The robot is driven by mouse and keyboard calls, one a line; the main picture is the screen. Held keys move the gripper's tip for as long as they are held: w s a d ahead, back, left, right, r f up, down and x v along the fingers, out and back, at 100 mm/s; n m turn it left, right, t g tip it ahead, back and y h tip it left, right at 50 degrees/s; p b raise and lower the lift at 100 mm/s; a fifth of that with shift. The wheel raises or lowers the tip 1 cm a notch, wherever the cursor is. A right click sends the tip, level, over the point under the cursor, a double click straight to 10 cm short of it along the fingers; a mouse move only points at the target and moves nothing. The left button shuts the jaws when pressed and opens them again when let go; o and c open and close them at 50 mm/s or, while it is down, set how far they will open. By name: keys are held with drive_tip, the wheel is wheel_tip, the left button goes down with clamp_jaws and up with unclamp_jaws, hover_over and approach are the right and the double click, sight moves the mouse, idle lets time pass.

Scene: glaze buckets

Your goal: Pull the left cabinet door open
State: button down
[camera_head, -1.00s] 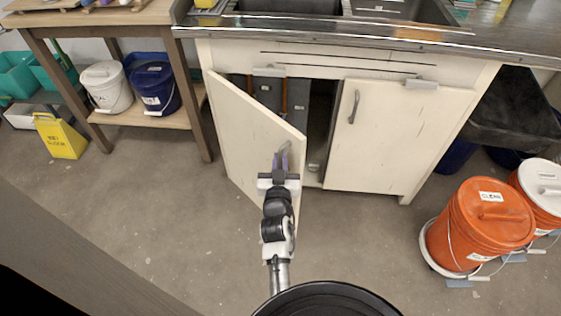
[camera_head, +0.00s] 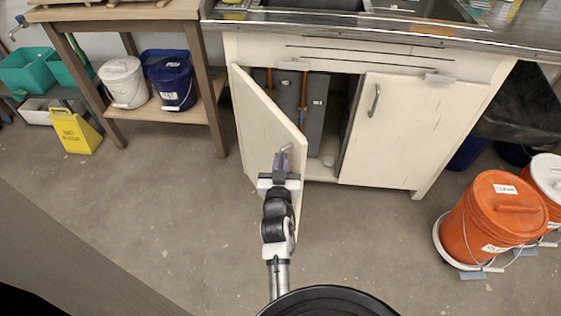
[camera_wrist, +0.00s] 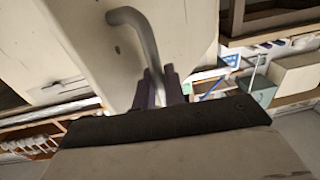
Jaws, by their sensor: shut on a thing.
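The left cabinet door (camera_head: 262,125) is cream-coloured and stands well open, swung out toward me on its left edge. Its grey bar handle (camera_head: 287,149) is near the door's free edge. My gripper (camera_head: 280,162) is shut on the handle. In the wrist view the curved handle (camera_wrist: 140,32) runs down between the purple fingers of my gripper (camera_wrist: 159,88), with the door face (camera_wrist: 185,35) behind it. The right cabinet door (camera_head: 412,130) is closed, with its own handle (camera_head: 375,100). Grey upright items (camera_head: 314,115) show inside the open cabinet.
Orange buckets (camera_head: 492,222) stand at the right, one labelled clean. A wooden shelf table (camera_head: 170,114) at the left holds a white bucket (camera_head: 123,82) and a blue bucket (camera_head: 171,81). A yellow floor sign (camera_head: 74,131) stands farther left. The floor before the cabinet is clear.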

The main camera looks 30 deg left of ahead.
drive_tip(key=c, duration=1.6)
unclamp_jaws()
drive_tip(key=shift+s, duration=0.1)
